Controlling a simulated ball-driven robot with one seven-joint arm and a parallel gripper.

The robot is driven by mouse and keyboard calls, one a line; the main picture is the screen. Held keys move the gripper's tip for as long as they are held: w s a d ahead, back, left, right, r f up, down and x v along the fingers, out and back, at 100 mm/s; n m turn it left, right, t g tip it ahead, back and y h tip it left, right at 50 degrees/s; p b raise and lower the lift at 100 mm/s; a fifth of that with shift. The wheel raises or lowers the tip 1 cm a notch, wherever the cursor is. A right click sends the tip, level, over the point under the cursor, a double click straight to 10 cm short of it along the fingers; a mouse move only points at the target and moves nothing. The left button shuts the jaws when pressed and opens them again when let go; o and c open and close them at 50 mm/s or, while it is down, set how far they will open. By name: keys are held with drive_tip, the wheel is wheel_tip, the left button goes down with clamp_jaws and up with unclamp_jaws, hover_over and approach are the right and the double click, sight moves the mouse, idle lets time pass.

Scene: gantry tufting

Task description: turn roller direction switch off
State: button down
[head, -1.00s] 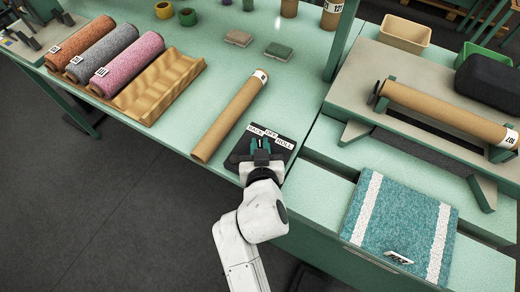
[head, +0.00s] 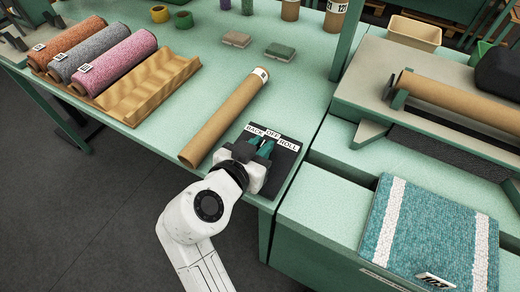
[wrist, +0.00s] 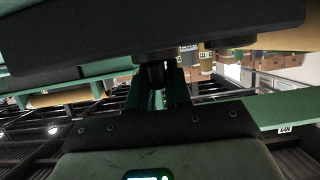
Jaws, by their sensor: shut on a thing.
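The roller direction switch is a dark box (head: 287,158) near the table's front edge, with white labels BACK, OFF and ROLL (head: 288,142) along its far side. My gripper (head: 262,147) is over the box, its green fingers pointing at the labels near OFF. In the wrist view the fingers (wrist: 160,88) are shut around a dark knob (wrist: 155,72) under the dark box. The fingers hide most of the knob in the head view, so its exact setting is hard to tell.
A cardboard tube (head: 225,118) lies just left of the switch box. A teal striped carpet piece (head: 430,235) lies to the right. A wavy tan rack (head: 150,85) with rolled carpets is at the left. A roller machine (head: 380,80) stands at the right.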

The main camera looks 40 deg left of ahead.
idle(0.4)
drive_tip(key=c, duration=1.1)
unclamp_jaws()
drive_tip(key=shift+c, duration=0.2)
drive_tip(key=v, duration=1)
drive_tip(key=shift+s+b, duration=0.3)
drive_tip(key=shift+s, duration=0.1)
drive_tip(key=shift+r, duration=0.1)
